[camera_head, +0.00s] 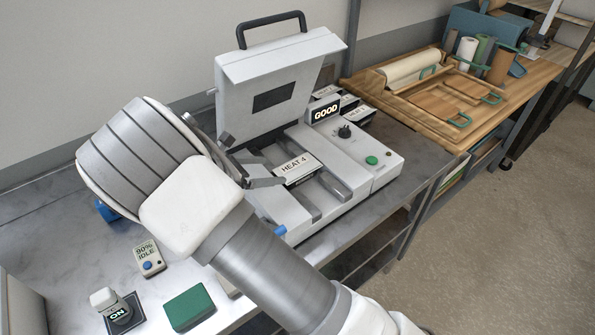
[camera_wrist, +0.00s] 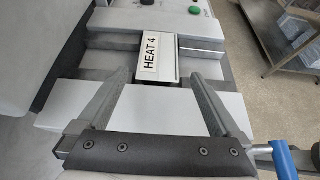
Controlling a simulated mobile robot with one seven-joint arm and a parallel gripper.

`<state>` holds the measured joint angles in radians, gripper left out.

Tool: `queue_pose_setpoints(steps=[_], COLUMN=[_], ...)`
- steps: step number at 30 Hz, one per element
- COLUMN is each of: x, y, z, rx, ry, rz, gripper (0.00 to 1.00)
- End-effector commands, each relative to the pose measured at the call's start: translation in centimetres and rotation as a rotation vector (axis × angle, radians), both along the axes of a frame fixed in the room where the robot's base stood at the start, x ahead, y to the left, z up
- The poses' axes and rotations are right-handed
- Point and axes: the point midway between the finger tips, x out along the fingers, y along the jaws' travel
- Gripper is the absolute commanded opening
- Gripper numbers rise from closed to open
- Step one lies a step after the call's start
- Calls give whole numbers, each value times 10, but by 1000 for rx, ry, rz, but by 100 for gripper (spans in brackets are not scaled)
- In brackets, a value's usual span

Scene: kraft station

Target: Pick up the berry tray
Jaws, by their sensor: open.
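No berry tray can be made out in either view. A light grey machine (camera_head: 375,158) stands on the counter with its lid (camera_head: 280,85) raised. A white block labelled "HEAT 4" (camera_head: 297,168) sits in its front part; the block also shows in the wrist view (camera_wrist: 165,58). My gripper (camera_head: 248,162) is over the machine's front, on the left side of the block. In the wrist view my gripper (camera_wrist: 160,92) has its two fingers wide apart, with nothing held between them. The label lies just beyond the fingertips. My arm hides part of the machine and counter.
A "90% IDLE" device (camera_head: 147,257), an "ON" switch (camera_head: 118,312) and a green block (camera_head: 190,307) lie on the counter at front left. A wooden bench (camera_head: 440,100) is at right.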

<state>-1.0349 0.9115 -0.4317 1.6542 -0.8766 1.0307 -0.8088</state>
Motion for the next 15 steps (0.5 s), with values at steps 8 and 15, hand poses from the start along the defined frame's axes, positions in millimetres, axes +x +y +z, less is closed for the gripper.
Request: queue_pose_setpoints(steps=[8, 15], x=[22, 32], y=[-33, -47], z=[-21, -29], rx=[0, -2], ry=[1, 1], rz=[-2, -4], gripper=[100, 100])
